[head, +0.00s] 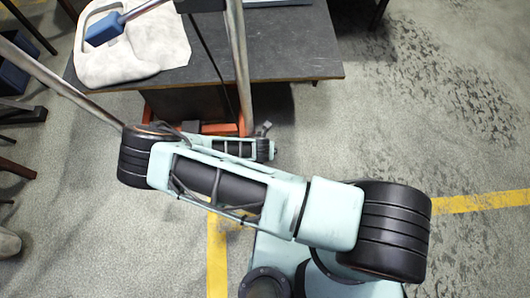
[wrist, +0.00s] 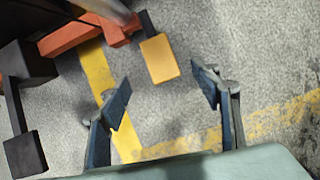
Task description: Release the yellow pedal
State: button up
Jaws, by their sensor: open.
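The yellow pedal (wrist: 159,58) is a small flat pad on a dark arm that comes out from an orange base (wrist: 72,38) in the wrist view. My gripper (wrist: 163,94) is open, its two dark blue fingers wide apart with only floor between them. The pedal lies beyond the fingertips, between their lines, and neither finger touches it. In the head view my arm reaches low towards the orange base (head: 222,129) under the table edge; I cannot make out the pedal there.
A black pedal (wrist: 24,155) sits at the left in the wrist view. A dark table (head: 270,50) bears a pale cloth (head: 140,55) and a blue-handled tool (head: 103,30). Metal poles rise near my arm. Open concrete floor with yellow lines (head: 480,202) lies at the right.

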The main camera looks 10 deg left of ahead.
jog(key=shift+n, duration=0.8)
jog(key=b+x, duration=0.1)
jog(key=x, duration=0.3)
jog(key=s+b+x, duration=0.1)
jog(key=b+x, duration=0.1)
jog(key=x, duration=0.1)
jog(key=b+x, duration=0.1)
jog(key=x, duration=0.3)
jog(key=shift+f, duration=0.6)
grip_shut()
jog(key=shift+a+r+g+p, duration=0.1)
jog(key=shift+r+g+p, duration=0.5)
jog(key=shift+g+p, duration=0.25)
grip_release()
jog(key=shift+w, duration=0.1)
